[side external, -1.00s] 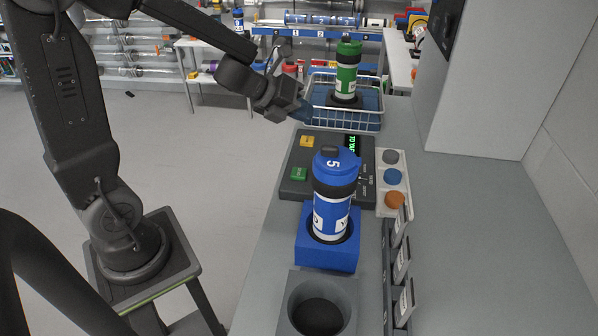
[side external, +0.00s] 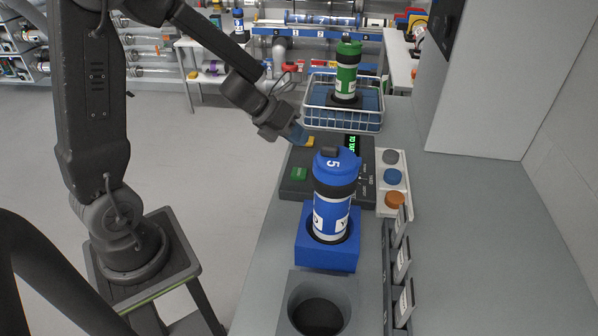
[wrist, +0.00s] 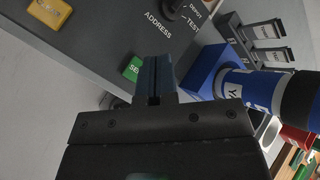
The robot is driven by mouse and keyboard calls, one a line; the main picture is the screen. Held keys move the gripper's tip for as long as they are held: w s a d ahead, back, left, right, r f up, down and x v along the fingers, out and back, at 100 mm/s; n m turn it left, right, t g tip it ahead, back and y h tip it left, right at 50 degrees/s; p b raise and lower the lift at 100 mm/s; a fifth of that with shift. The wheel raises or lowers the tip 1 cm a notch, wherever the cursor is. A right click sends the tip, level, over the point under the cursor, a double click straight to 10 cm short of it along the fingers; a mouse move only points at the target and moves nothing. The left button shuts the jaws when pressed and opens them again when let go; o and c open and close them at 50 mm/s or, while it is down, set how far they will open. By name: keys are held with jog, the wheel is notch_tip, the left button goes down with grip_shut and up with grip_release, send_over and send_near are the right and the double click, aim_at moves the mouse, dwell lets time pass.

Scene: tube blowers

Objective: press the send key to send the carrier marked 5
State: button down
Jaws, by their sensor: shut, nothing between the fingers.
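The blue carrier marked 5 (side external: 335,190) stands upright in a blue square holder (side external: 327,254) on the bench. It also shows at the right of the wrist view (wrist: 262,92). Behind it lies a dark grey control panel (side external: 340,141) with a green key (side external: 299,174), a yellow key (side external: 309,142) and a small lit display (side external: 351,144). In the wrist view the green key (wrist: 132,68) is partly hidden behind my fingers, and its label shows only in part. My gripper (side external: 301,136) is shut and empty, above the panel's far left edge near the yellow key.
A green carrier (side external: 347,70) stands in a wire basket (side external: 343,119) behind the panel. A tray (side external: 381,208) with grey, blue and orange discs lies right of the panel. An empty grey holder (side external: 293,318) is in front. Upright labelled cards (side external: 402,262) line the right.

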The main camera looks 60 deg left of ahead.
aim_at(298, 171)
jog(key=shift+f, duration=3.1)
jog(key=shift+f, duration=0.4)
